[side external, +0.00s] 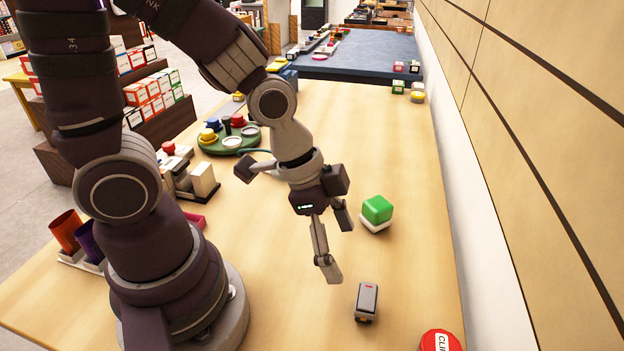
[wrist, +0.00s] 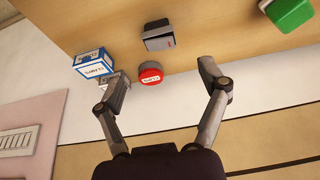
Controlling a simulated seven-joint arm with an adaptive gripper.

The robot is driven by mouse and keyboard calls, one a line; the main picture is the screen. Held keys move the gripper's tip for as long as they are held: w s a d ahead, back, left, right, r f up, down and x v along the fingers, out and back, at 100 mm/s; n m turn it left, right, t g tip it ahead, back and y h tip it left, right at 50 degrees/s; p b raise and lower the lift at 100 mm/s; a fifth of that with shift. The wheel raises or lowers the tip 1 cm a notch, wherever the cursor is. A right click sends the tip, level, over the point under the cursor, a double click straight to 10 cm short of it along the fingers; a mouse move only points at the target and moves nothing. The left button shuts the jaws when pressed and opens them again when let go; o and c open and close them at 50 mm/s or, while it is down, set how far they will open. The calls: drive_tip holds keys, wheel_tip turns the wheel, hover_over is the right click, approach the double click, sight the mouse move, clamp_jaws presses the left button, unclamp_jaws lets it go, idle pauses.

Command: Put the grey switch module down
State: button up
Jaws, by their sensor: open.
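The grey switch module (side external: 367,299), a small dark grey block with a red mark on top, rests on the wooden table near its front right. In the wrist view the module (wrist: 160,39) shows near the top centre, beyond the fingertips. My gripper (side external: 337,246) is above the table, up and to the left of the module in the side view. Its fingers are spread and empty, and apart from the module. In the wrist view the open gripper (wrist: 164,72) shows both fingers.
A green-topped block (side external: 377,212) sits right of my gripper. A red round tin (side external: 440,341) stands at the front right; a blue-and-white box (wrist: 85,65) shows in the wrist view. A green round tray (side external: 212,147) with coloured pieces lies farther back. The table's right side has free room.

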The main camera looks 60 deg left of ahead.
drive_tip(key=s+a+r+n+t+y, duration=0.2)
drive_tip(key=a+r+n+y, duration=0.1)
drive_tip(key=a+r+n, duration=0.5)
wheel_tip(320, 180, up, 2)
drive_tip(key=shift+s+n, duration=0.2)
drive_tip(key=shift+n, duration=0.3)
